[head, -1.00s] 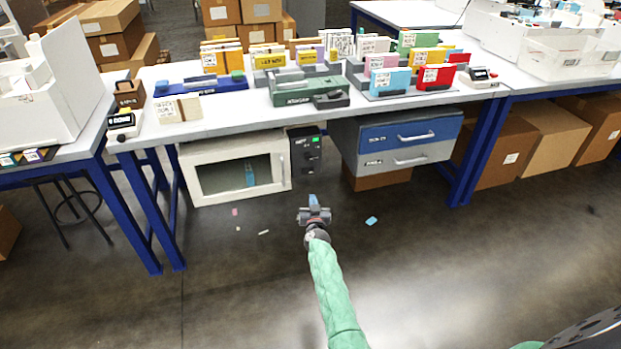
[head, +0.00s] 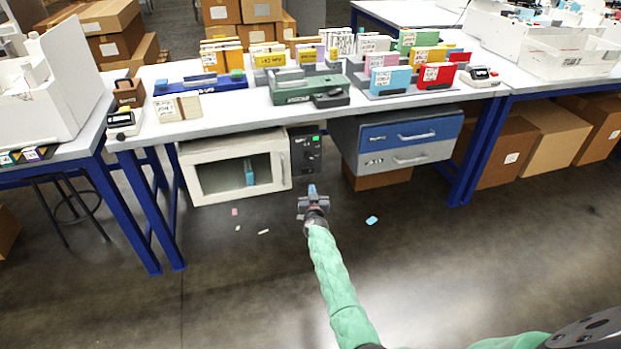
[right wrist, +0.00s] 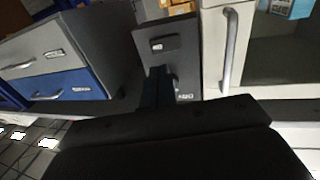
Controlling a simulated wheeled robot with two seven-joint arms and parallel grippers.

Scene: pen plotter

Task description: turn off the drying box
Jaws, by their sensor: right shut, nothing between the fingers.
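The drying box (head: 222,198) is a white cabinet with a glass door under the table. A dark control panel (head: 300,166) with a lit green patch adjoins its right side. In the right wrist view the panel (right wrist: 192,58) is in the middle, with the box's white door and handle (right wrist: 231,50) at the right. My right gripper (head: 312,188) is shut and empty, in front of and below the panel in the head view. In the right wrist view its fingers (right wrist: 160,85) overlap the panel's lower part; I cannot tell whether they touch it. My left gripper is not in view.
A blue and grey drawer unit (head: 405,131) hangs right of the panel, with a cardboard box (head: 375,178) below it. Blue table legs (head: 471,165) stand at the sides. Small scraps and a blue piece (head: 371,220) lie on the otherwise open floor.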

